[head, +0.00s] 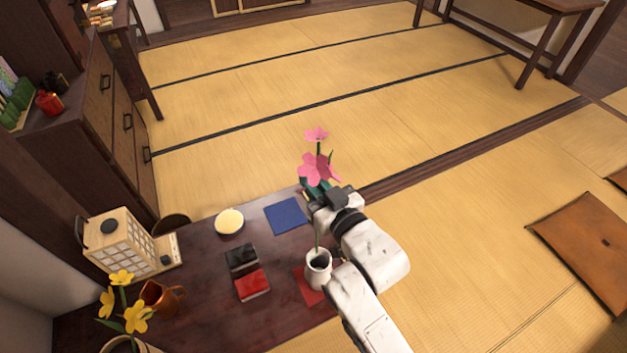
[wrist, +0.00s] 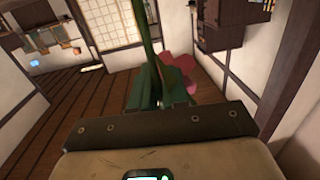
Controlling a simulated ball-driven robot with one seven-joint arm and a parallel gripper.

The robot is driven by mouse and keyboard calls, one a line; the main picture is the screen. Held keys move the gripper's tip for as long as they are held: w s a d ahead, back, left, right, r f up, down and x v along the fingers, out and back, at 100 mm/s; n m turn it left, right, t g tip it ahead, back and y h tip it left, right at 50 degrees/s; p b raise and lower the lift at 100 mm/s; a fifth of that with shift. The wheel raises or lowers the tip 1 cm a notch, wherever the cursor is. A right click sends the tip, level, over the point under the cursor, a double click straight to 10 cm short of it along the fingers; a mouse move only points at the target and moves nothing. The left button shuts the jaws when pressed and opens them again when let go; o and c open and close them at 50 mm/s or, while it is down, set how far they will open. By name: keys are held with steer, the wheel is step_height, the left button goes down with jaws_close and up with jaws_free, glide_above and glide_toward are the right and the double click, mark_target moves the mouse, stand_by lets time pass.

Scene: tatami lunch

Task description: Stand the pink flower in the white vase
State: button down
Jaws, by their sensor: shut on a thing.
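The pink flower (head: 318,168) shows its pink blossoms above my gripper (head: 320,192) in the head view. My gripper is shut on its green stem. In the wrist view, the stem and leaves (wrist: 148,35) rise at the jaws, with pink petals (wrist: 180,75) behind them. The white vase (head: 318,270) stands upright on the dark table, partly hidden by my arm. A short piece of green stem shows just above the vase's mouth. I cannot tell whether its end is inside the vase or only in line with it.
The dark table (head: 215,310) also holds a red mat (head: 306,287) by the vase, a blue mat (head: 287,215), black and red boxes (head: 252,285), a pale yellow dish (head: 229,221), a brown jug (head: 162,297), yellow flowers (head: 122,300) and a lantern (head: 118,240).

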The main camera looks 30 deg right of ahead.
step_height(320, 180, down, 10)
steer(key=b, duration=0.7)
stand_by(0.4)
steer(key=shift+r, duration=0.1)
steer(key=c, duration=1.1)
jaws_free()
steer(key=shift+o, duration=0.2)
steer(key=s+d, duration=0.1)
steer(key=s, duration=0.9)
steer(key=shift+s+r, duration=0.25)
steer(key=shift+s, duration=0.15)
steer(key=s+d+f+g+h+p, duration=0.2)
steer(key=s+d+f+g+p, duration=0.35)
steer(key=g, duration=0.25)
steer(key=s+d+m+g+p, duration=0.1)
steer(key=s+g+p, duration=0.2)
steer(key=s+g, duration=0.5)
steer(key=s, duration=0.6)
steer(key=shift+s+r, duration=0.15)
steer(key=shift+s, duration=0.15)
